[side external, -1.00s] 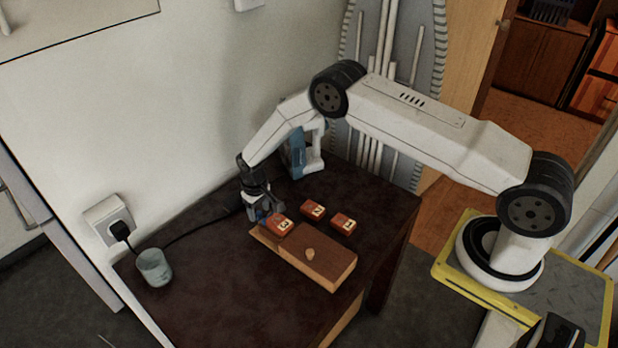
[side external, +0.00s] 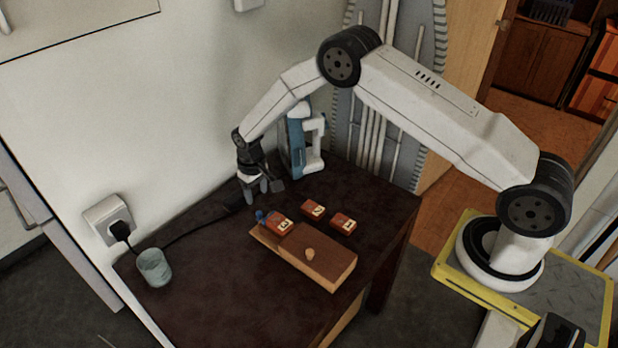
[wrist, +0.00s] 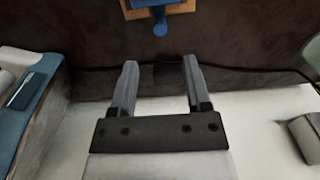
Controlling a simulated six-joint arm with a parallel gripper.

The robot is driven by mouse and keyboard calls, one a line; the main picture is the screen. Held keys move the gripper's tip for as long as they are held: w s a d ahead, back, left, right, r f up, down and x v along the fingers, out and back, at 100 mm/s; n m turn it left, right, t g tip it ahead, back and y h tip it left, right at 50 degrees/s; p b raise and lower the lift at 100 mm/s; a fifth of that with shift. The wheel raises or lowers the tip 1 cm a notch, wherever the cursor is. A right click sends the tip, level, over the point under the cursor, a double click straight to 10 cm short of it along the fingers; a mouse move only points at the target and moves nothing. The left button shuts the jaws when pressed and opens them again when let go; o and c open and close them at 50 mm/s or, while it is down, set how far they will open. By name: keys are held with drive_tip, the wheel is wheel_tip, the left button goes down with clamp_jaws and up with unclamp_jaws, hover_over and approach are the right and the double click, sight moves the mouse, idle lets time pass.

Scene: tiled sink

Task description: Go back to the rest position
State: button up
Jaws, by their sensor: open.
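My gripper (side external: 259,191) is open and empty, raised above the dark brown table beside the wall. In the wrist view its two fingers stand apart, with nothing between the tips (wrist: 161,66). A small blue piece (side external: 262,216) sits at the far left end of the wooden box, beside an orange block (side external: 279,224). The blue piece also shows at the top of the wrist view (wrist: 151,8), beyond the fingertips and apart from them.
The wooden box (side external: 325,262) has a round knob (side external: 310,253). Two more numbered orange blocks (side external: 313,209) (side external: 343,223) lie behind it. A cup (side external: 154,267) stands left, near a plugged cable (side external: 190,233). A blue-and-white device (side external: 301,146) stands close behind the gripper.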

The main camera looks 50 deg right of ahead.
drive_tip(key=shift+s+r, duration=0.15)
drive_tip(key=shift+r, duration=0.35)
drive_tip(key=s+d+r+t, duration=0.1)
drive_tip(key=s+r, duration=0.7)
drive_tip(key=s, duration=0.5)
drive_tip(key=s+d+r+t, duration=0.1)
drive_tip(key=s+d+r, duration=0.1)
drive_tip(key=s+r, duration=0.7)
drive_tip(key=s, duration=0.4)
drive_tip(key=shift+r+t, duration=0.15)
drive_tip(key=shift+t, duration=0.15)
